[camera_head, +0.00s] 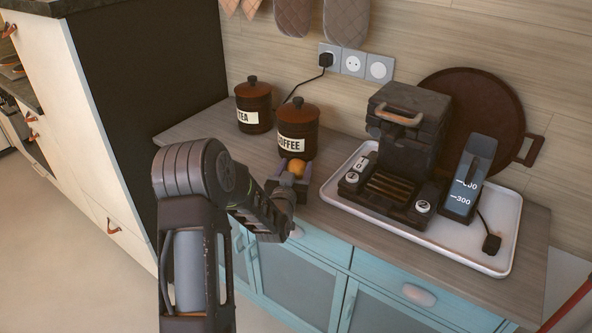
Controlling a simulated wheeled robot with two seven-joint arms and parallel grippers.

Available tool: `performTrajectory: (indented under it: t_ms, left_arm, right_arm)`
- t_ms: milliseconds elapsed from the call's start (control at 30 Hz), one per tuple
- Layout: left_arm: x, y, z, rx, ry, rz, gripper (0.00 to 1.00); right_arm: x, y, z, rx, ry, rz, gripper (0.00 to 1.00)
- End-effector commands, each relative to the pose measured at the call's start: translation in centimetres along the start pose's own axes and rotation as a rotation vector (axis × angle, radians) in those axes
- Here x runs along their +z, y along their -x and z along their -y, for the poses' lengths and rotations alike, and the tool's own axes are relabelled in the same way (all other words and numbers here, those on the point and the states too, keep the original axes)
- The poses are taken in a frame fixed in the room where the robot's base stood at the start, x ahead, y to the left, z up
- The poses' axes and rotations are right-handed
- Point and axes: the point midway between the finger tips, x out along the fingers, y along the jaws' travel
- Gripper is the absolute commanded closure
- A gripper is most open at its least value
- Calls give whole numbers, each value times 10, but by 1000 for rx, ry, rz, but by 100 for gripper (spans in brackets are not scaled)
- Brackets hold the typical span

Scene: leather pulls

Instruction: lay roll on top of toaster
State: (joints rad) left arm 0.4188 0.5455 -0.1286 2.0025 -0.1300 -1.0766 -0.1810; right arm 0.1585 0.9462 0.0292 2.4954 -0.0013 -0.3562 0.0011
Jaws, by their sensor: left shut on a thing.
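A small orange-brown roll (296,168) sits between the fingers of my left gripper (290,183), which is shut on it. The gripper is at the front part of the counter, just in front of the coffee canister. Its fingers hide the lower part of the roll. I cannot tell whether the roll touches the counter. The dark appliance that looks like the toaster (408,140) stands to the right on a white tray, with a handle at its top and a ribbed plate low in front. The gripper is left of it and apart from it. My right gripper is not in view.
The white tray (493,262) also bears a dark container marked 300 (468,185) and a black plug. Tea (254,107) and coffee (297,130) canisters stand behind the gripper. A round brown pan (495,100) leans on the wall. A cord runs to the socket (353,62).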

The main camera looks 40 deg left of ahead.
Motion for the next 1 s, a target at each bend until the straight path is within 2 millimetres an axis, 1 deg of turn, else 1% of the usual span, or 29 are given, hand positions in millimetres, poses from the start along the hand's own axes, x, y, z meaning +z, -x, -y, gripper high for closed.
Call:
performTrajectory:
  t_ms: [167,400,533,667,1000]
  left_arm:
    - [-26,1,0,1,0,-7,67]
    - [-72,4,0,0,1,-6,67]
    - [-89,4,0,0,0,-4,67]
    - [-95,5,0,0,0,0,67]
    - [-95,5,0,0,0,0,67]
  right_arm:
    - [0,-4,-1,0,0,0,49]
    - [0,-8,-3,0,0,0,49]
    - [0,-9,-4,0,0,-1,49]
    - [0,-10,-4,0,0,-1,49]
    - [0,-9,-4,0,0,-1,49]
